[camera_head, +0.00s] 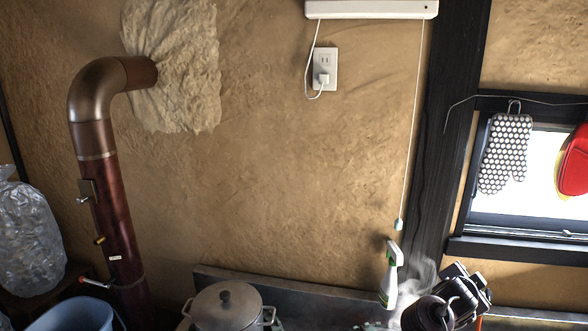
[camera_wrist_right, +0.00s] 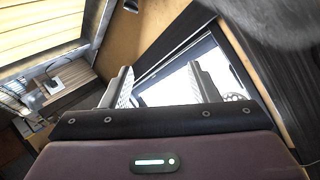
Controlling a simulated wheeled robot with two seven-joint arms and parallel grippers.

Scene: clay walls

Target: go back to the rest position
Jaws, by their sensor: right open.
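My right gripper (camera_wrist_right: 161,80) shows in the right wrist view. Its two pale fingers stand wide apart with nothing held between them. Behind the fingers is a bright window in a dark frame. In the head view a dark jointed shape at the lower right looks like part of my right arm, but I cannot make out fingers there. My left gripper is in neither view.
A lidded pot (camera_head: 226,307) and a white spray bottle (camera_head: 390,280) stand at the bottom, with steam beside the bottle. A stovepipe (camera_head: 113,210), blue bucket (camera_head: 75,316) and clear bag (camera_head: 28,240) are left. A dotted mitt (camera_head: 506,153) hangs right.

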